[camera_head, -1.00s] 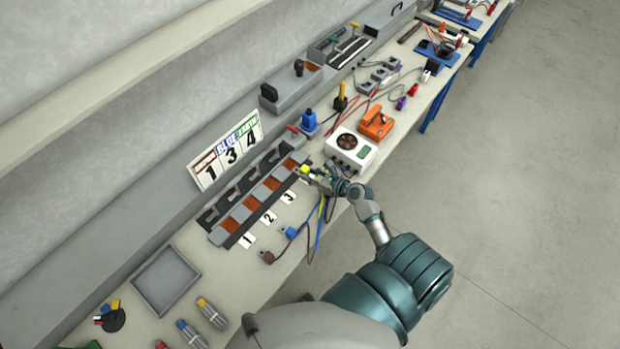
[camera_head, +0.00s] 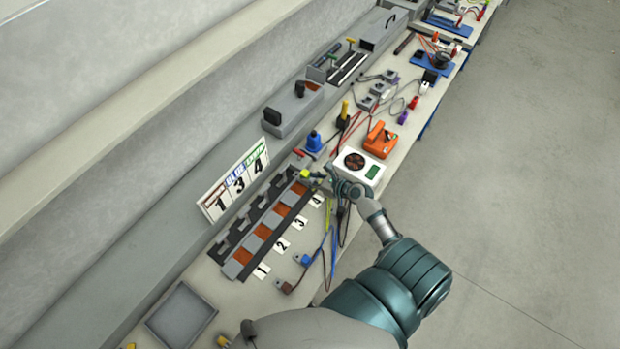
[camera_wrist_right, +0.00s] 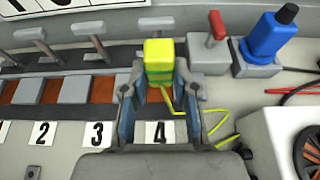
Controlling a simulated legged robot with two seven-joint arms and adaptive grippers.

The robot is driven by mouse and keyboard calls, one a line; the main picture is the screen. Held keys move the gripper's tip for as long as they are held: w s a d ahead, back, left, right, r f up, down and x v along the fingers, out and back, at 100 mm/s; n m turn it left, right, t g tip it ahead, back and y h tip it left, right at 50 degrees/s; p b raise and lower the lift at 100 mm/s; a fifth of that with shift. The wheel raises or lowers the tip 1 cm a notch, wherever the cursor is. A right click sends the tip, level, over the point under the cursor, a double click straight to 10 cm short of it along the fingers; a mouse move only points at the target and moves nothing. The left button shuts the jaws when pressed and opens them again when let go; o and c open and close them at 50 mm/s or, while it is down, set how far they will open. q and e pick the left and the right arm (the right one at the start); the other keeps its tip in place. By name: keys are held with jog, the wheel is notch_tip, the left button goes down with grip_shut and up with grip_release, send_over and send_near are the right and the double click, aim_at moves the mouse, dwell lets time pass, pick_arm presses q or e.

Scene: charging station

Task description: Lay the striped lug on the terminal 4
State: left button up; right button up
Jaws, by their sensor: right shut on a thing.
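My right gripper (camera_head: 317,177) is shut on the striped lug (camera_head: 305,174), a yellow-and-green block. In the right wrist view the lug (camera_wrist_right: 158,60) sits upright between the fingertips (camera_wrist_right: 157,82), with a thin yellow-green wire trailing right. The gripper is at the far end of the terminal strip (camera_head: 228,267). Terminal 4 (camera_head: 300,188) is a brown pad there, beside the label 4 (camera_head: 316,201). In the wrist view the lug and fingers mostly cover it, and label 4 (camera_wrist_right: 160,132) shows below. I cannot tell whether the lug touches the terminal. My left gripper is not in view.
A sign (camera_head: 235,183) reads 1, 3, 4. A blue lug (camera_head: 303,259) and a brown lug (camera_head: 285,286) lie in front of the strip. A white box with a fan (camera_head: 358,163) and a blue-topped post (camera_head: 314,142) stand near the gripper. A grey tray (camera_head: 181,315) is at the lower left.

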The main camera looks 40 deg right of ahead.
jog(key=shift+r+p, duration=0.15)
jog(key=shift+p, duration=0.2)
jog(key=f+b, duration=0.2)
jog(key=f, duration=0.1)
jog(key=shift+a, duration=0.35)
notch_tip(320, 180, down, 2)
jog(key=shift+f+b, duration=0.1)
jog(key=shift+b, duration=0.85)
jog(key=shift+d+f, duration=0.1)
jog(key=shift+f, duration=0.2)
jog(key=shift+d+f, duration=0.1)
jog(key=shift+d, duration=0.1)
jog(key=shift+a, duration=0.3)
jog(key=shift+d, duration=0.15)
jog(key=shift+d, duration=0.1)
jog(key=shift+p, duration=0.3)
